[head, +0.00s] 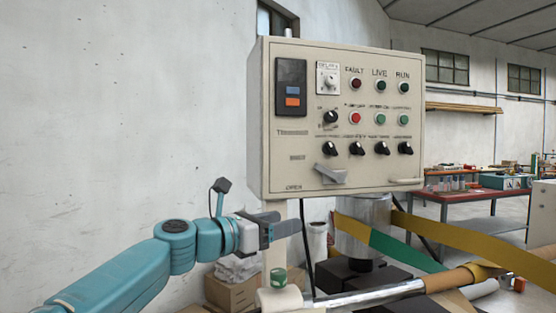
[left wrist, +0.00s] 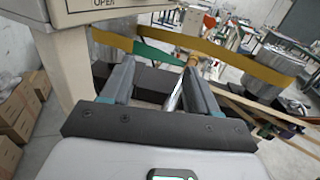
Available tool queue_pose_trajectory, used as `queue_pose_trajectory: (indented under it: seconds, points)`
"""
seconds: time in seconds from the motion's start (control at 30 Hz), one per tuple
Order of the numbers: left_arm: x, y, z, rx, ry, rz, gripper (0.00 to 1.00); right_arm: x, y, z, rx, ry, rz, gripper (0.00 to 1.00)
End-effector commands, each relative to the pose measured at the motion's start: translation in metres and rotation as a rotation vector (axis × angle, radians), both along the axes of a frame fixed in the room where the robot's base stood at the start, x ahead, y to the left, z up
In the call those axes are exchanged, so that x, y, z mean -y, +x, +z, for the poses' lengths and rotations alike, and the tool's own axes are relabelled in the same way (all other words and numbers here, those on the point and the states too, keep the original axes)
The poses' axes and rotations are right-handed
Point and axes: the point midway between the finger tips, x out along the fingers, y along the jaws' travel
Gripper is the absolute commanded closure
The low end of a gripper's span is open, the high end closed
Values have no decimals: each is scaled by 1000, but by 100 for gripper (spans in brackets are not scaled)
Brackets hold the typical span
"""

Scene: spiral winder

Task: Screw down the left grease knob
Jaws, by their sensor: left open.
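A small green knob (head: 278,277) stands upright on a cream block (head: 280,299) at the bottom middle of the head view. It looks like a grease knob, but I cannot tell for sure that it is the left one. My left gripper (head: 288,223) is above the knob and apart from it, with its fingers pointing right in front of the post under the control box. Its two dark fingers also show in the left wrist view (left wrist: 159,72), spread apart with nothing held between them. I cannot make out the knob in that view. My right gripper is out of view.
A cream control box (head: 350,120) with switches and lamps hangs just above my left gripper. A yellow and green band (head: 400,255) runs past a metal drum (head: 362,230) on the right. A shiny rod (head: 370,296) lies low. Cardboard boxes (head: 232,293) stand behind.

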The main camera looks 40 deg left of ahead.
Motion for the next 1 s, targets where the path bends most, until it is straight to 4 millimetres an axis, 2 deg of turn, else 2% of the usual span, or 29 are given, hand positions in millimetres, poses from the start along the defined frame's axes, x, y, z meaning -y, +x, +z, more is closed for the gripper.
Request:
queue_pose_trajectory:
  seconds: [0.03,0.1,0.3,0.5,0.83,0.93,1.0]
  points:
    - [0,0,24,3,1,0,40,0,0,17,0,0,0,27]
    - [0,0,41,3,1,0,40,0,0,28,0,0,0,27]
    - [0,0,79,2,0,0,40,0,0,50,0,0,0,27]
    - [0,0,92,1,-1,-1,40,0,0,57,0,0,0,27]
    - [0,0,92,0,-2,1,40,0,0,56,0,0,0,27]
    - [-8,2,96,15,-12,39,40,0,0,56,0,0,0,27]
    - [-20,5,102,42,-30,100,40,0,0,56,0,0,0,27]
